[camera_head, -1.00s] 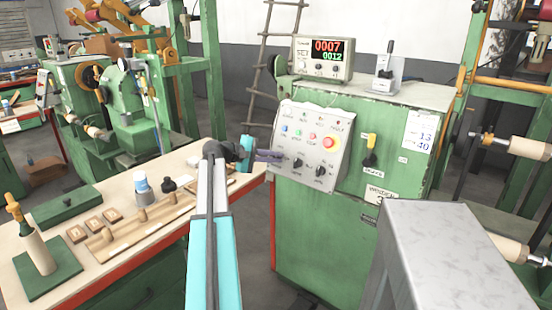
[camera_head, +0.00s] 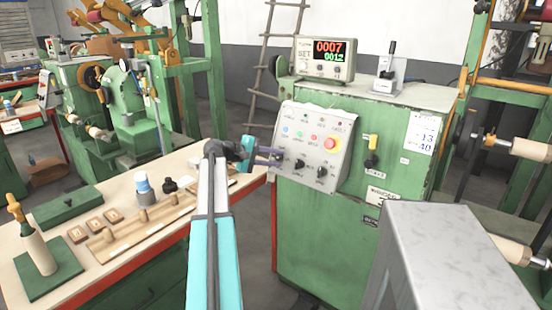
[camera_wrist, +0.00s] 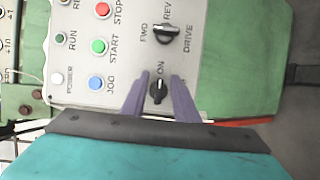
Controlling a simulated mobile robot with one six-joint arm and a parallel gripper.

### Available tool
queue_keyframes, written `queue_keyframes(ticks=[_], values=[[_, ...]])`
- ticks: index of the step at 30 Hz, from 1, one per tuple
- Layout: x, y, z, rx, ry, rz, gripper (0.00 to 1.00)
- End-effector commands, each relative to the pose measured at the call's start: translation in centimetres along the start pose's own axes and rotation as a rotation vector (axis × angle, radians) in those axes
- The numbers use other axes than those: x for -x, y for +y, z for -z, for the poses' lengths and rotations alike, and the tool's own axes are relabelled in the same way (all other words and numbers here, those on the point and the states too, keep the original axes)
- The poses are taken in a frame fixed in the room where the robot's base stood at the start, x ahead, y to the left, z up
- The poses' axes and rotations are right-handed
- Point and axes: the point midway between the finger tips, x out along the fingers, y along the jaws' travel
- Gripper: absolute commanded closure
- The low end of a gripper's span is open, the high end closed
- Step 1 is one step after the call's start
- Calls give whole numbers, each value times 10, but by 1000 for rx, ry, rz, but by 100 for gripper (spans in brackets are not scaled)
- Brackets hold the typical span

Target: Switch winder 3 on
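Winder 3 is the green cabinet (camera_head: 330,235) with a sloped grey control panel (camera_head: 343,172) on its front left. A label reading winder 3 (camera_head: 381,195) is on its front. In the wrist view a small black rotary switch (camera_wrist: 157,91) marked ON sits low on the panel (camera_wrist: 128,60). My gripper (camera_wrist: 160,82) has its two purple fingers apart, one on each side of this switch. Contact is not clear, and the right finger partly covers lettering. In the head view my gripper (camera_head: 280,158) reaches the panel's left side from the left.
A larger black FWD/REV drive switch (camera_wrist: 167,34) and coloured buttons (camera_wrist: 99,46) are close by. A red emergency button (camera_head: 331,143) is at the panel's upper right. A counter with lit digits (camera_head: 326,58) stands on top. A wooden bench (camera_head: 100,262) with parts is at left.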

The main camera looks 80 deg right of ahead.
Motion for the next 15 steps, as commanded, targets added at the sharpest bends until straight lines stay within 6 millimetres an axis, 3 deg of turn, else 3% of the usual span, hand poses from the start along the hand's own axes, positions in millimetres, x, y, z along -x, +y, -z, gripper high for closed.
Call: queue_keyframes(ticks=[8,15], values=[[12,0,-1,1,-1,-1,73],[43,0,-1,0,1,-1,73]])
